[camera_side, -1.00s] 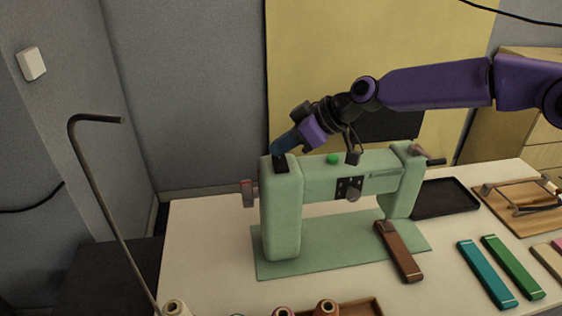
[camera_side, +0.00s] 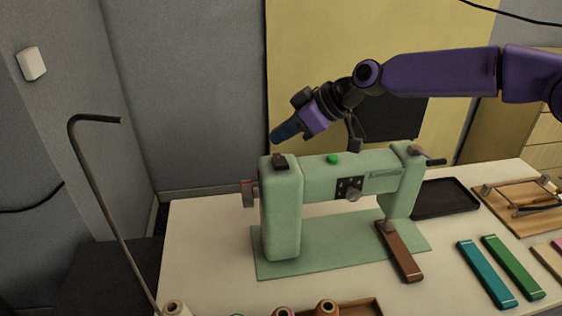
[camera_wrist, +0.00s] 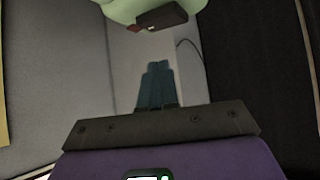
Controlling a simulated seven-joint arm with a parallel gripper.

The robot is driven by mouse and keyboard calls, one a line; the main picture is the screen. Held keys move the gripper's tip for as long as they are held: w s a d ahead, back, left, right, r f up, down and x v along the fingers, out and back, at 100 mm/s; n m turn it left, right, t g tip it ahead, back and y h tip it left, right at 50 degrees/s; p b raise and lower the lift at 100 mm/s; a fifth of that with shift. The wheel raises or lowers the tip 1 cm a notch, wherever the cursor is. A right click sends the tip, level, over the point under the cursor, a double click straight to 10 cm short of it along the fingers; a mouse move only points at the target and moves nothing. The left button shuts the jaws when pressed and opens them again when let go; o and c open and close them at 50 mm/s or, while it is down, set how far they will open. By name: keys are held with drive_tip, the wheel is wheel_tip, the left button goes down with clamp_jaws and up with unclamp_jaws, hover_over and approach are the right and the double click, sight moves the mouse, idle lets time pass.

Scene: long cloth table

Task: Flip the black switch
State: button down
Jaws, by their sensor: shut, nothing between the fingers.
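The black switch (camera_side: 281,161) sits on top of the left column of the green sewing machine (camera_side: 345,178). In the wrist view the black switch (camera_wrist: 162,17) shows at the top, on the pale green machine body (camera_wrist: 118,8), with a small red patch beside it. My gripper (camera_side: 273,138) has blue fingers pressed together and empty. It hangs a little above and to the left of the switch in the side view, apart from it. In the wrist view the closed fingertips (camera_wrist: 159,66) point below the switch.
A green button (camera_side: 333,159) and a black panel with a knob (camera_side: 352,190) are on the machine. A brown bar (camera_side: 399,252), teal bar (camera_side: 486,273) and green bar (camera_side: 513,267) lie on the table. A bent metal rod (camera_side: 110,215) stands at left. A black tray (camera_side: 446,197) lies behind.

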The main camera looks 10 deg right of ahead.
sight(283, 159)
drive_tip(key=shift+r, duration=1.95)
drive_tip(key=s+d+f+g+h, duration=0.1)
drive_tip(key=s+d+f, duration=0.3)
drive_tip(key=s+d, duration=0.8)
drive_tip(key=s+d+f+g+h, duration=0.2)
drive_tip(key=s+d+f+h, duration=0.1)
drive_tip(key=s+d, duration=1)
drive_tip(key=s+d+f+g+h, duration=0.1)
drive_tip(key=s+d+f+h, duration=0.3)
drive_tip(key=s+d, duration=0.9)
drive_tip(key=shift+s+f+n+g, duration=0.3)
drive_tip(key=shift+s+g, duration=0.1)
drive_tip(key=shift+s, duration=0.65)
